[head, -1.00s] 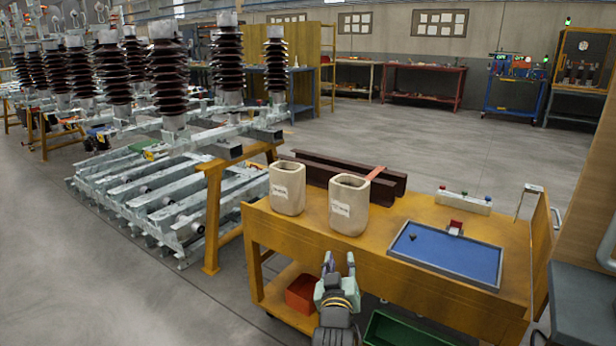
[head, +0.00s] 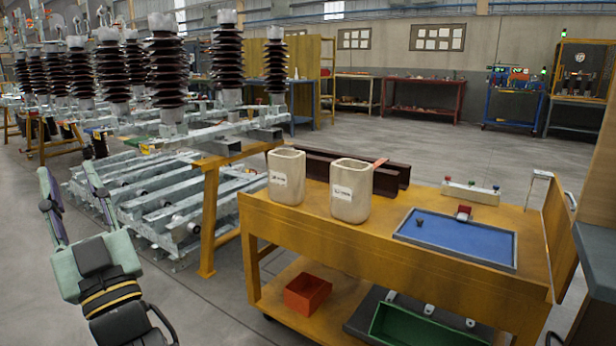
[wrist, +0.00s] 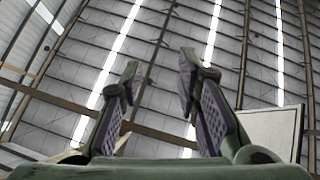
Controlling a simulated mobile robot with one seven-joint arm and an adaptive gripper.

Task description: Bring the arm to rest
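My gripper (head: 75,200) is at the lower left of the head view, over the floor and left of the yellow cart (head: 400,245). Its two fingers are spread apart and point up. In the wrist view my gripper (wrist: 157,95) shows its fingers apart with nothing between them. The roof and its light strips fill the background there, so the wrist faces upward. Nothing is held.
The cart carries two beige containers (head: 286,178) (head: 351,192) and a blue tray (head: 460,240). A red bin (head: 307,294) and a green bin (head: 425,330) are low down. Insulator frames (head: 190,205) stand behind my gripper. Grey floor (head: 30,250) lies clear at left.

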